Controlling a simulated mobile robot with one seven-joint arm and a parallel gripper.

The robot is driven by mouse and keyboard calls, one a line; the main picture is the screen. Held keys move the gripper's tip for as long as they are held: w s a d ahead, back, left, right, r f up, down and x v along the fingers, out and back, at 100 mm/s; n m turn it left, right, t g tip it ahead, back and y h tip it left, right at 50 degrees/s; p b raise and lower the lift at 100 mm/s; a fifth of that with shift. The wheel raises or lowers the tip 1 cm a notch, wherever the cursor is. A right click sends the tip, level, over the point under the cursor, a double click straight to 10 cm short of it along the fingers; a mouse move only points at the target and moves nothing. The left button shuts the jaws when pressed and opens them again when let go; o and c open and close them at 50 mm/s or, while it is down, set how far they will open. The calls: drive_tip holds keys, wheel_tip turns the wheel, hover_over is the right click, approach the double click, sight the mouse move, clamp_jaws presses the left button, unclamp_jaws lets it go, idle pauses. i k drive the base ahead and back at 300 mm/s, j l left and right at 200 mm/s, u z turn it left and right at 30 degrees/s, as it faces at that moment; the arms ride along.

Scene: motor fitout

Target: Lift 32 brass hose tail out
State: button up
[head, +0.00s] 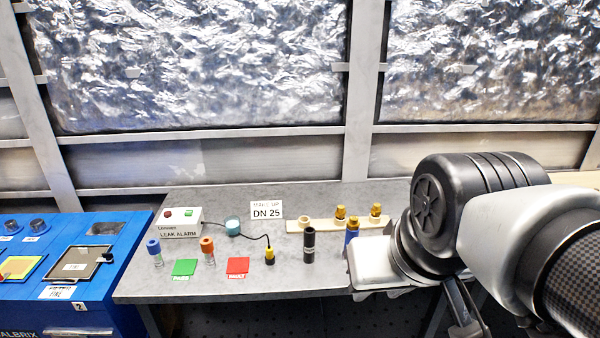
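A cream rack (325,224) stands at the back of the grey bench. Two brass fittings stand in it, one near the middle (340,213) and one at the right (376,211). A blue piece with a brass top (352,235) stands just in front of the rack. Which brass piece is the 32 hose tail cannot be read.
A black tube (308,245) stands left of my gripper. Further left are a leak alarm box (180,222), a cabled yellow-and-black plug (269,256), blue-topped (154,252) and orange-topped (207,250) cylinders, and green (185,267) and red (238,266) cards. A DN 25 sign (267,210) stands behind.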

sight(354, 224)
drive_tip(key=i+j, duration=0.15)
drive_tip(key=i, duration=0.25)
drive_tip(key=i+j, duration=0.1)
drive_tip(key=i, duration=0.25)
drive_tip(key=i+z, duration=0.15)
drive_tip(key=z, duration=1.5)
